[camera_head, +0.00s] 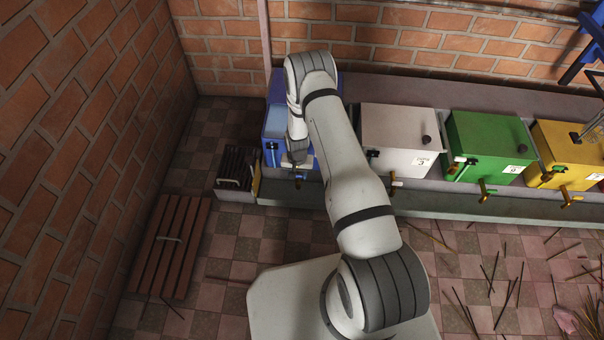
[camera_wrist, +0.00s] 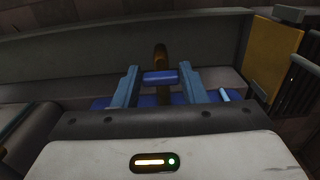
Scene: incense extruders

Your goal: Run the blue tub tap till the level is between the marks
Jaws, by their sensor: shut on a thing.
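The blue tub (camera_head: 274,118) stands at the left end of the row in the head view, partly hidden behind my arm. A paler blue patch shows on it, but I cannot make out a level or marks. My gripper (camera_head: 298,178) is low at the tub's front. In the wrist view its two blue-grey fingers (camera_wrist: 158,86) stand on either side of the tap's blue handle (camera_wrist: 160,77), shut on it. The brown tap stem (camera_wrist: 160,54) rises behind the handle. No flow from the tap can be made out.
White (camera_head: 398,130), green (camera_head: 490,140) and yellow (camera_head: 575,150) tubs stand to the right on a grey ledge. A dark slatted grate (camera_head: 238,165) is just left of the blue tub. A wooden slatted panel (camera_head: 170,245) and scattered sticks (camera_head: 510,295) lie on the tiled floor.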

